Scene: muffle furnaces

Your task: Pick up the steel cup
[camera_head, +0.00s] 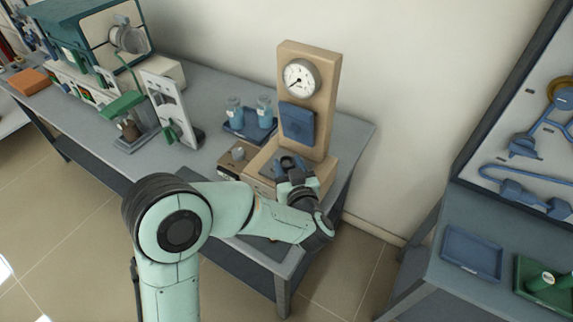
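A small grey cylinder (238,154), which looks like the steel cup, stands on a low brown and dark box (228,168) on the bench. It is too small to make out in detail. My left arm reaches in from below, and its gripper (287,163) is to the right of that cylinder, apart from it, over the base of the tan gauge stand (322,110). The fingers are small and dark, partly hidden by my wrist, so their opening is unclear. My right gripper is not in view.
A blue tray (234,133) with two blue-tinted bottles is behind the box. A white upright panel (165,105) and a green-topped stand (122,105) are to the left. A second bench with a blue tray (471,250) and a green tray (528,268) is at right.

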